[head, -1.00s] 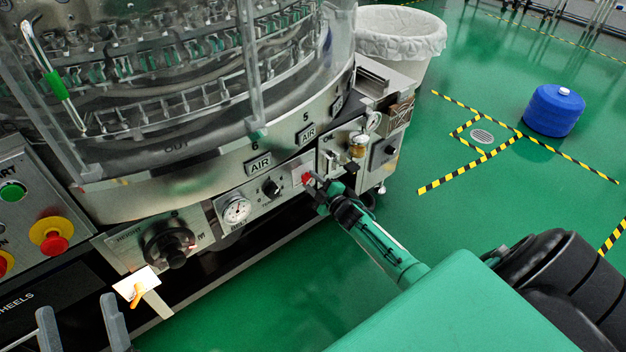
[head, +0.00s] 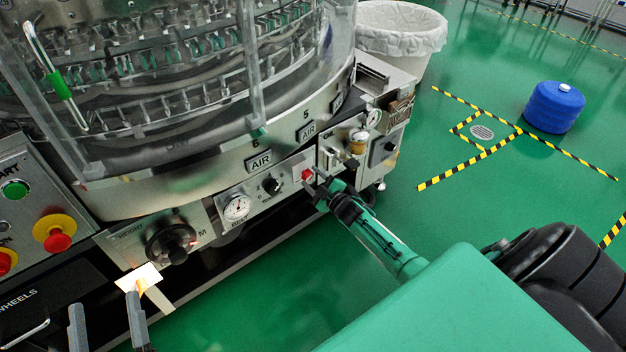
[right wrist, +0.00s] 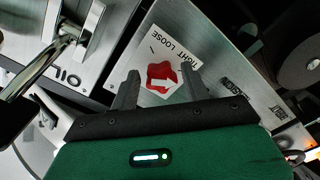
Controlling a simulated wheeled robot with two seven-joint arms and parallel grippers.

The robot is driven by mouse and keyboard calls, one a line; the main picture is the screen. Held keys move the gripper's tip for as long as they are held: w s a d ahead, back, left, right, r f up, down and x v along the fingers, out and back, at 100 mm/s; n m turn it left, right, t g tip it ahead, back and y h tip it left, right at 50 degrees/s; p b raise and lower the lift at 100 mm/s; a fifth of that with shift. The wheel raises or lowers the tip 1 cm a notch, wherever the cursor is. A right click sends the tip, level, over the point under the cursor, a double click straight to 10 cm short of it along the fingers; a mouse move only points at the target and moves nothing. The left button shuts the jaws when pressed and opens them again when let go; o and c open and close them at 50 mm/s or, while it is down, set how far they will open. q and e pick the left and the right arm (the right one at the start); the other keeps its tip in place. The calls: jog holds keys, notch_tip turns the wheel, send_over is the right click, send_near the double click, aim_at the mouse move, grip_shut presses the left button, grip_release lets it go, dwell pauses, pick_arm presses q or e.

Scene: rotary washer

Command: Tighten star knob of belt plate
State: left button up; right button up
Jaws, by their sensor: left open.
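The star knob (head: 306,174) is small and red, on the machine's front panel in the head view. In the right wrist view the red knob (right wrist: 163,80) sits on a white label reading TIGHT and LOOSE. My right gripper (head: 315,186) is just in front of and below the knob in the head view. Its two fingers are apart, with the knob seen between their tips and a small gap on each side; contact cannot be told. My left gripper (head: 104,303) is open and empty at the lower left, near the front of the machine.
On the panel are a belt gauge (head: 237,207), a small black knob (head: 271,185) and a large black height knob (head: 171,244). A brass-coloured regulator (head: 358,142) stands right of the star knob. The green floor to the right is clear near the arm.

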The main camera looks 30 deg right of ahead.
jog(key=shift+o, duration=0.4)
jog(key=shift+s, duration=0.2)
pick_arm(q)
jog(key=s+d+f+g+p, duration=0.1)
jog(key=s+d+f+g, duration=0.1)
jog(key=f+g, duration=0.2)
jog(key=s+d+f+g+p, duration=0.1)
jog(key=f+g, duration=0.3)
jog(key=f, duration=0.6)
jog(key=shift+s+d+g+y+p, duration=0.3)
jog(key=shift+s+d+y+p, duration=0.1)
jog(key=shift+s+p, duration=0.2)
pick_arm(e)
jog(key=s+d, duration=0.1)
jog(key=s, duration=1.2)
jog(key=shift+s, duration=0.2)
